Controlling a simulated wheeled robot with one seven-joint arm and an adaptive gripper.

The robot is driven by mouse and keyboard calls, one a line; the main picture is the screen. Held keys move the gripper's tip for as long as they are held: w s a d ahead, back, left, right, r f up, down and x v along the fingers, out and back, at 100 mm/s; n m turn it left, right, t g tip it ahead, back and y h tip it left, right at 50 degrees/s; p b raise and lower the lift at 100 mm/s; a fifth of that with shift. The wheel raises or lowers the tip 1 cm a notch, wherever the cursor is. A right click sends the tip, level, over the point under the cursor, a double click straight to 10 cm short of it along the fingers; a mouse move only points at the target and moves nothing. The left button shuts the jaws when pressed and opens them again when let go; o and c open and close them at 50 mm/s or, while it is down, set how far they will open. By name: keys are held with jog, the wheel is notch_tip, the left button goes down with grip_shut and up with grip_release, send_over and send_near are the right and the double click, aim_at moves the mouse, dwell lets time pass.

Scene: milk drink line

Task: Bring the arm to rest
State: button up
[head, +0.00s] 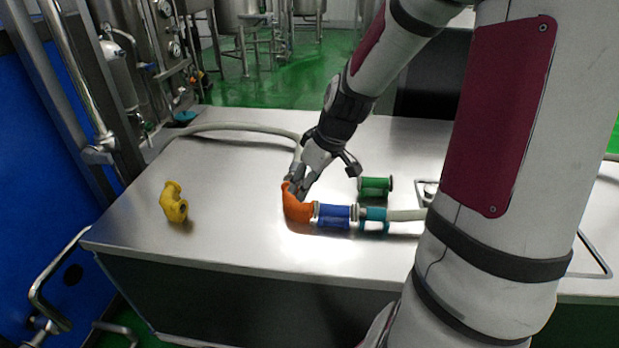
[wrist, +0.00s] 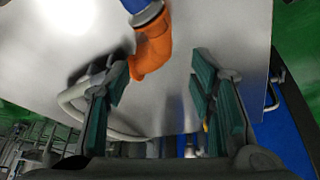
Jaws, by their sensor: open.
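My gripper (head: 298,186) is over the metal table (head: 240,240), close to an orange elbow pipe (head: 296,208). In the wrist view my gripper (wrist: 157,92) is open, with its two green-padded fingers spread apart. The orange elbow (wrist: 152,48) shows ahead, near the left finger; whether they touch I cannot tell. In the head view the orange elbow is joined to a blue pipe piece (head: 335,216), then a teal piece (head: 374,219) and a pale hose. My arm reaches in from the right.
A yellow elbow (head: 174,203) stands at the table's left, and a green spool-shaped piece (head: 376,187) lies behind the joined pipes. A pale hose (head: 235,127) curves across the back. Metal frames and a blue wall (head: 50,150) border the left. The front left tabletop is clear.

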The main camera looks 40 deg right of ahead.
jog(key=shift+s+r, duration=0.2)
jog(key=shift+r, duration=0.3)
